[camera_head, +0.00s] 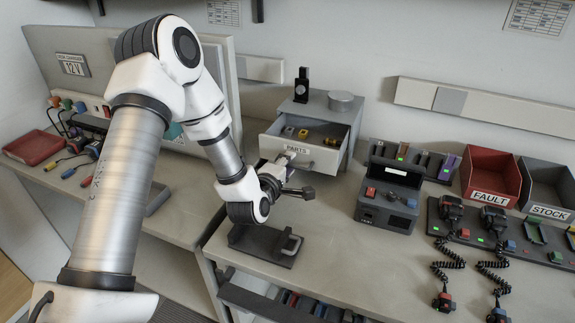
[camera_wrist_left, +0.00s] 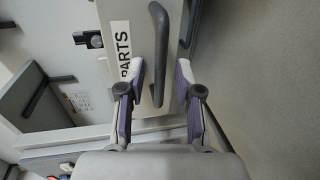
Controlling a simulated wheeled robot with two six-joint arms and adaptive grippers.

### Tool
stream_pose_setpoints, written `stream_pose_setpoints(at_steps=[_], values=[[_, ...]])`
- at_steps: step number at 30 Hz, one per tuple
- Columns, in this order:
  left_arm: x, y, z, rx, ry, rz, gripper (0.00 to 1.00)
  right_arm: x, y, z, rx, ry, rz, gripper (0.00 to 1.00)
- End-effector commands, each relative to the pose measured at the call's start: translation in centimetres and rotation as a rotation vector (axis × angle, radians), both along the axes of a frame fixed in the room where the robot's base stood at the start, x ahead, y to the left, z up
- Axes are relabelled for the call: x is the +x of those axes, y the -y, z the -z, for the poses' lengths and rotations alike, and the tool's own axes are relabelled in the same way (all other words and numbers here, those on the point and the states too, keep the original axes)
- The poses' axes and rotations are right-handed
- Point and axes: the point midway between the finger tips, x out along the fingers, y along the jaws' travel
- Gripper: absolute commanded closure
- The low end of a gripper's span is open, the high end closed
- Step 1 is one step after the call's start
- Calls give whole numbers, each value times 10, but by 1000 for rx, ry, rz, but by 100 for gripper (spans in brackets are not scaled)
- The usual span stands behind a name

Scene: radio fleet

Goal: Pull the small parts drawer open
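The small parts drawer (camera_head: 322,157), with a white PARTS label, stands pulled out of its grey cabinet (camera_head: 347,117) in the head view. Small yellow and dark parts show inside it. My left gripper (camera_head: 297,176) is at the left part of the drawer's front. In the left wrist view the drawer front carries the PARTS label (camera_wrist_left: 122,45) and a dark bar handle (camera_wrist_left: 157,30). There my left gripper (camera_wrist_left: 160,78) is open, one finger on each side of the handle, with gaps visible. The drawer's handle is mostly hidden in the head view. My right gripper is not in view.
A dark holder (camera_head: 265,243) sits on the bench below my gripper. A grey radio tester (camera_head: 388,196) stands to the right, with the red FAULT bin (camera_head: 490,178) and grey STOCK bin (camera_head: 546,188) beyond. The bench front is mostly clear.

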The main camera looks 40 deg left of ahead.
Motion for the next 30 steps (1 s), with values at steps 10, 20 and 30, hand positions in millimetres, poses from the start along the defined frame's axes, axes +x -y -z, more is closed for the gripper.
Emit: stream_pose_setpoints(at_steps=[10,20,30], values=[[-40,10,-8,-4,-2,-1,66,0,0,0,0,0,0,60],[-72,17,-15,0,0,0,66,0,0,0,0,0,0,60],[-71,17,-15,0,0,0,66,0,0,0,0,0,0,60]])
